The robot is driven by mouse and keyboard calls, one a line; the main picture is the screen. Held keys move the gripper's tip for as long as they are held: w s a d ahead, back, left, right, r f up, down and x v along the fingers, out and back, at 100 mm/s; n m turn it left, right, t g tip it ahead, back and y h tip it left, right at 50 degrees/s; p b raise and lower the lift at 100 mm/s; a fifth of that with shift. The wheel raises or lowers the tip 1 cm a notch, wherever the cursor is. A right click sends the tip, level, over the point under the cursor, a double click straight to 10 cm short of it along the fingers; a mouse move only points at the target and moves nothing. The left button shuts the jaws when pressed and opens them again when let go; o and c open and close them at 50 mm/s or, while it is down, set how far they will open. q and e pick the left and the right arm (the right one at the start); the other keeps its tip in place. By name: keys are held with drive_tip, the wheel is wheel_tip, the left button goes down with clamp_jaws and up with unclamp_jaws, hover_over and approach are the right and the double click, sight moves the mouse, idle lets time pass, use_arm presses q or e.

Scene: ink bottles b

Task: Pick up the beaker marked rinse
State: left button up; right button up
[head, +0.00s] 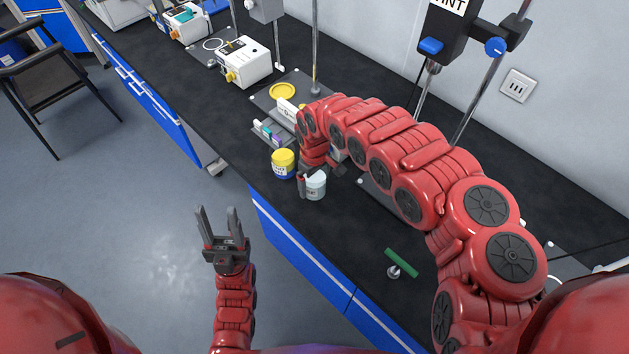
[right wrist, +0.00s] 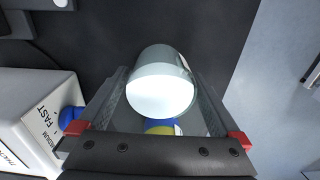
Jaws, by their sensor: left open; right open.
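A small clear beaker (head: 315,187) with pale contents stands on the black bench near its front edge. A mark shows on its side, but I cannot read it. My right gripper (head: 321,176) is open at the beaker. In the right wrist view the beaker (right wrist: 160,85) lies between the two open fingers, with a gap visible on the left; I cannot tell whether either finger touches it. My left gripper (head: 219,212) is open and empty, over the floor in front of the bench.
A yellow-lidded jar (head: 284,163) stands close beside the beaker, left of it. A rack of small items (head: 270,131) and a white device (head: 243,62) are further back. A green-topped item (head: 401,263) lies on the bench to the right. A stand with a black motor head (head: 445,35) is behind.

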drive_tip(key=shift+f, duration=0.25)
drive_tip(key=shift+c, duration=0.2)
clamp_jaws()
